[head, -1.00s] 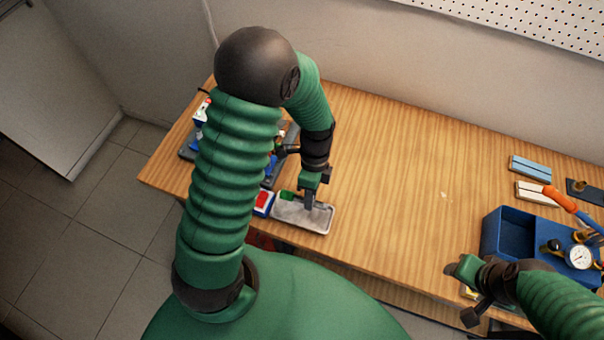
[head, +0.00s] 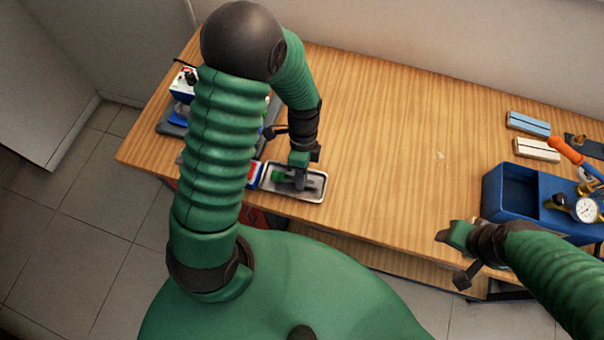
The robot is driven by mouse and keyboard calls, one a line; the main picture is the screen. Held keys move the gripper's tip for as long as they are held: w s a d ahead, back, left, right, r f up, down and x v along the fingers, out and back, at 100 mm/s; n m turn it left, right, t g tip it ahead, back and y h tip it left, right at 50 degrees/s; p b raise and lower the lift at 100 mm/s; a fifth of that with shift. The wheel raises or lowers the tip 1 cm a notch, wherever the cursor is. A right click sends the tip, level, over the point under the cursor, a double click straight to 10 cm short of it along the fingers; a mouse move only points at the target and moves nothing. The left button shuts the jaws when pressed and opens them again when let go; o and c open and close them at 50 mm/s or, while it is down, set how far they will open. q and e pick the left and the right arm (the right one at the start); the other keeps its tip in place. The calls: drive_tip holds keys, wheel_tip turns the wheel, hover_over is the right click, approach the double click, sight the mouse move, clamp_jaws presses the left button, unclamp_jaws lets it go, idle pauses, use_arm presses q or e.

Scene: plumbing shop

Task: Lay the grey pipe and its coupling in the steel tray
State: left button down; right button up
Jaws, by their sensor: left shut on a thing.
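The steel tray (head: 316,196) lies near the table's front edge, left of the middle, with a pale rim. My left gripper (head: 299,184) points down into the tray and is shut on a grey piece, apparently the grey pipe, mostly hidden by the fingers. A small green piece (head: 278,176) shows at the tray's left end; I cannot tell whether it is the coupling. Contact with the tray floor cannot be made out. My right gripper (head: 447,238) is over the table's front edge at right, away from the tray; its jaw opening is unclear.
A blue bin (head: 511,191) with a round gauge (head: 585,209) stands at the right. A blue block (head: 528,123), a cream block (head: 537,149) and an orange-handled tool (head: 566,150) lie behind it. A red, white and blue item (head: 254,174) adjoins the tray. The table's middle is clear.

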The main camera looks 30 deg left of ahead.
use_arm(q)
drive_tip(key=shift+a+f, duration=0.3)
drive_tip(key=shift+a, duration=0.15)
drive_tip(key=c, duration=1.6)
unclamp_jaws()
drive_tip(key=shift+o, duration=1.3)
drive_tip(key=shift+d, duration=0.15)
drive_tip(key=shift+o, duration=0.3)
drive_tip(key=shift+d+r, duration=0.1)
drive_tip(key=shift+d, duration=0.1)
drive_tip(key=shift+a, duration=0.1)
drive_tip(key=v, duration=1.7)
drive_tip(key=s+d+f+n+t+y, duration=0.1)
drive_tip(key=s+f+n+t, duration=0.3)
drive_tip(key=n, duration=1)
drive_tip(key=shift+s+d+f+n+t, duration=0.3)
drive_tip(key=shift+s+d+f+t, duration=0.15)
drive_tip(key=shift+f+t, duration=0.3)
